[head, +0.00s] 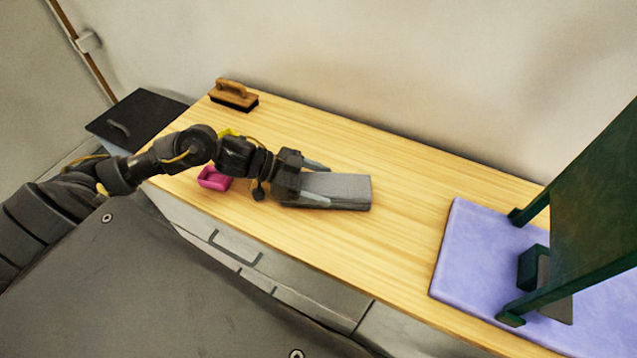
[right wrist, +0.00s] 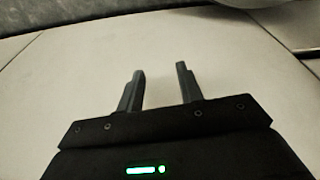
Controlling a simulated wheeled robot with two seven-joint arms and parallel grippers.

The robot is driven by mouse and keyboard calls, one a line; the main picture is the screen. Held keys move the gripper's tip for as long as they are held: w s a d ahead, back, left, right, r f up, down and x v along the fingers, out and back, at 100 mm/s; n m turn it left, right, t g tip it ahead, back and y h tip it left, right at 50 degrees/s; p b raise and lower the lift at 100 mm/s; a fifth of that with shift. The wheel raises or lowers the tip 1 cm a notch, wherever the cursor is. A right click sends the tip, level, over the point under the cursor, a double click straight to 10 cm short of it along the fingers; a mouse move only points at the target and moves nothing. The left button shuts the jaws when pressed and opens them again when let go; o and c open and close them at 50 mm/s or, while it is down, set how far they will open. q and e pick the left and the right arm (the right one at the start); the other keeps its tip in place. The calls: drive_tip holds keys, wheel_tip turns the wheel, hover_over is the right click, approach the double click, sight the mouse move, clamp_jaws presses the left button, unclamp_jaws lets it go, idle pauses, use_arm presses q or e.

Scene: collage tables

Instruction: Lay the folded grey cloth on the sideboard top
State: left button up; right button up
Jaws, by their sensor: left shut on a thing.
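The folded grey cloth (head: 345,190) is a flat grey block over the middle of the light wooden sideboard top (head: 390,240) in the head view. My left gripper (head: 318,183) is shut on the cloth's left end, with one finger along each long side. I cannot tell whether the cloth touches the wood or hangs just above it. My right gripper (right wrist: 160,88) shows in the right wrist view, with its two fingers apart and nothing between them. It faces a plain pale surface. The right gripper is not in the head view.
A wooden-handled brush (head: 233,95) stands at the back left. A pink open box (head: 214,178) and a yellow thing (head: 228,132) are near my left arm. A purple mat (head: 460,245) with a dark green stand (head: 600,210) fills the right end. Wood between cloth and mat is clear.

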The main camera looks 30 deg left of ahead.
use_arm(q)
drive_tip(key=shift+f, duration=0.15)
drive_tip(key=o, duration=1)
drive_tip(key=shift+s+a+r, duration=0.1)
drive_tip(key=shift+a+r, duration=0.1)
drive_tip(key=shift+r, duration=0.05)
drive_tip(key=p+v, duration=0.1)
drive_tip(key=v, duration=0.9)
drive_tip(key=shift+p, duration=0.3)
drive_tip(key=shift+v, duration=0.75)
use_arm(e)
drive_tip(key=shift+s+f, duration=0.2)
drive_tip(key=shift+f, duration=0.85)
drive_tip(key=shift+s+f, duration=0.15)
drive_tip(key=shift+f, duration=0.9)
